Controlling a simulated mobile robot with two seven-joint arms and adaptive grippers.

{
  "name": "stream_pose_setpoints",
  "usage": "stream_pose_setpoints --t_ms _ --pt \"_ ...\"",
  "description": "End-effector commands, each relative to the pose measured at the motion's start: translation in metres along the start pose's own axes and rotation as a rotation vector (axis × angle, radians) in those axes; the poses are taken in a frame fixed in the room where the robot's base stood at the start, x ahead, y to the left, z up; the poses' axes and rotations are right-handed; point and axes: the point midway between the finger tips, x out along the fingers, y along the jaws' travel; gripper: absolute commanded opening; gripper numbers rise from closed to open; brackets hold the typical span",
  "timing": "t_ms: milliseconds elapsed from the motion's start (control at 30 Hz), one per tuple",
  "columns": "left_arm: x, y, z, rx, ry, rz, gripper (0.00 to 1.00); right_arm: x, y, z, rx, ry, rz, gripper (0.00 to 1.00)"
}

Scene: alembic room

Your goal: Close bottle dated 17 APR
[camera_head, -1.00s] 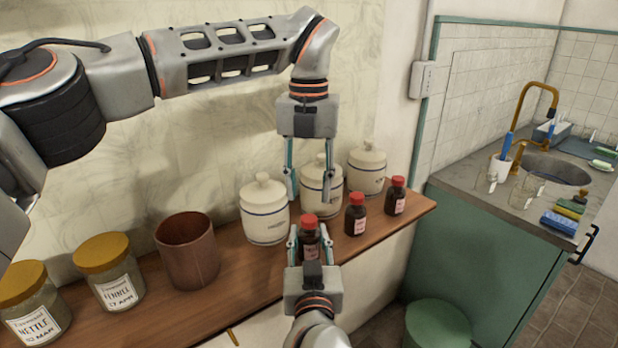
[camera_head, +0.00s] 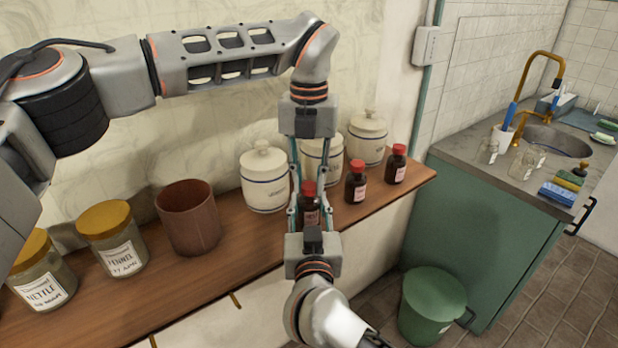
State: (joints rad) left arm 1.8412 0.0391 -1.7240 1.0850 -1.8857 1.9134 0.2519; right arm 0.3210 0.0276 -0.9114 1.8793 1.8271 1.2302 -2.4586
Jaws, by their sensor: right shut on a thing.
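A small dark brown bottle (camera_head: 310,214) with a red cap (camera_head: 308,187) stands at the shelf's front; its label is partly hidden and its date cannot be read. My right gripper (camera_head: 309,214) comes from below and is shut on this bottle, one finger on each side. My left gripper (camera_head: 310,178) points down from above, its fingers open and spread over the red cap. I cannot tell whether they touch it. Two similar red-capped bottles stand to the right, a nearer one (camera_head: 355,181) and a farther one (camera_head: 396,164); their dates are too small to read.
White lidded canisters (camera_head: 264,178) stand close behind the bottles on the wooden shelf (camera_head: 245,250). A brown pot (camera_head: 189,217), a jar labelled FENNEL, 17 APR (camera_head: 112,238), and a NETTLE jar (camera_head: 42,272) stand left. A green bin (camera_head: 432,305) is on the floor.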

Motion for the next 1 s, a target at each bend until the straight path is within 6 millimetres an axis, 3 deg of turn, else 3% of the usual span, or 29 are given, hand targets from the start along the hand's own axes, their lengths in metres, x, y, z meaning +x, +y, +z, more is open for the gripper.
stream_pose_setpoints --t_ms 267,300,367,400,767,1000 --pt "0.0 0.0 0.0 0.002 0.0 0.0 0.0 0.0 0.0 0.0 0.0 -0.001 0.0 0.0" --pt "0.0 0.0 0.0 0.002 0.0 0.0 0.24 0.0 0.0 0.0 0.0 -0.001 0.0 0.0" --pt "0.0 0.0 0.0 0.002 0.0 0.0 0.39 0.0 0.0 0.0 0.0 -0.001 0.0 0.0" --pt "0.0 0.0 0.0 0.002 0.0 0.0 0.41 0.0 0.0 0.0 0.0 -0.001 0.0 0.0" --pt "-0.003 0.0 0.0 0.002 -0.001 0.0 0.41 0.0 0.0 0.0 0.0 -0.001 0.0 0.0" --pt "-0.037 0.0 0.001 0.0 -0.005 0.001 0.41 0.0 0.0 0.0 0.0 -0.001 0.0 0.0"
